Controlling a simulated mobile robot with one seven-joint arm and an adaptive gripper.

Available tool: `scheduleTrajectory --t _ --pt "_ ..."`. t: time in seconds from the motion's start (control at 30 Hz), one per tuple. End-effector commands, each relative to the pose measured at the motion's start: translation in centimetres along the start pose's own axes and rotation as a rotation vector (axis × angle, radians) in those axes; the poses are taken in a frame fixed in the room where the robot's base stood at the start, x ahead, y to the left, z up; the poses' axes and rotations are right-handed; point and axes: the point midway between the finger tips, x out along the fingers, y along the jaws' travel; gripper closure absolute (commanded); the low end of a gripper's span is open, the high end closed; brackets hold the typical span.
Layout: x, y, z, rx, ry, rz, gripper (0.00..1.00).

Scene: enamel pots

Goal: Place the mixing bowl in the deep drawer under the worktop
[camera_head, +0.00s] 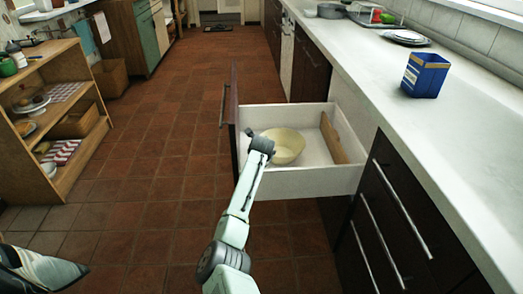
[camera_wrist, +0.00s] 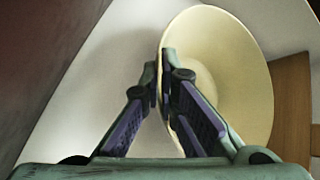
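The mixing bowl (camera_head: 288,147) is pale cream and sits within the walls of the open deep drawer (camera_head: 305,182). In the wrist view the bowl (camera_wrist: 235,75) has its hollow side in sight. My gripper (camera_head: 264,146) reaches down into the drawer at the bowl's left side. In the wrist view my gripper (camera_wrist: 159,72) has its fingertips close together at the bowl's left rim, one finger outside and one inside, shut on the rim. Whether the bowl's underside touches the drawer floor is hidden.
A wooden board (camera_head: 334,138) stands inside the drawer on the right; it also shows in the wrist view (camera_wrist: 290,108). The dark drawer front (camera_head: 234,120) rises at the left. A blue container (camera_head: 425,75) and plates (camera_head: 405,37) stand on the worktop (camera_head: 455,125). A wooden shelf (camera_head: 62,185) is at left.

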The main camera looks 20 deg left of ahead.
Motion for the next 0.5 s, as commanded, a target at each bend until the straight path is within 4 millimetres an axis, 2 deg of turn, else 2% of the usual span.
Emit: scheduleTrajectory --t 0.4,0.5 --pt "0.33 0.09 -0.21 -0.001 -0.004 -0.006 1.0" --pt "0.41 0.25 -0.38 0.0 -0.001 -0.002 0.92"
